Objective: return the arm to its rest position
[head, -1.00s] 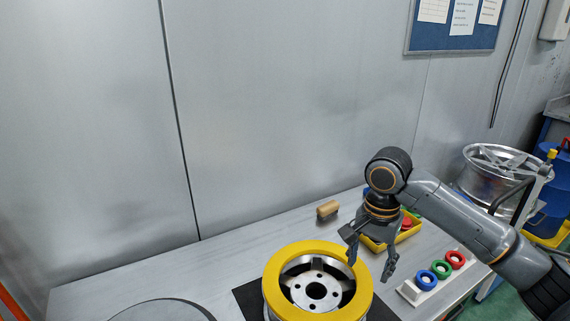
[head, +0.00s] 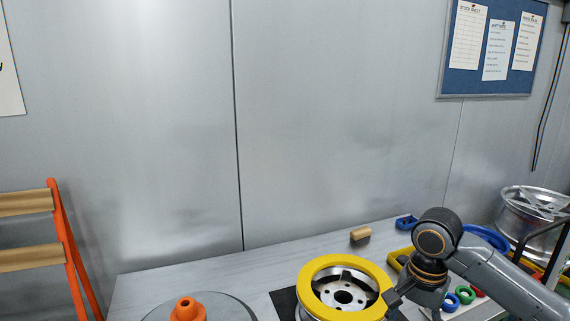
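My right arm comes in from the right. Its gripper (head: 414,311) points down at the bottom edge, just right of the yellow-rimmed wheel (head: 313,276). Its fingers look spread with nothing seen between them, though the tips are partly cut off by the frame. I cannot tell whether the left finger touches the wheel's rim or only passes in front of it. My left gripper is not in view.
The wheel lies on a black mat (head: 284,299) on the grey table (head: 262,270). A wooden cylinder (head: 360,233), yellow bin (head: 398,256), coloured rings (head: 464,295) and a grey disc with an orange cone-like piece (head: 187,309) are around. A silver wheel (head: 535,215) stands at right.

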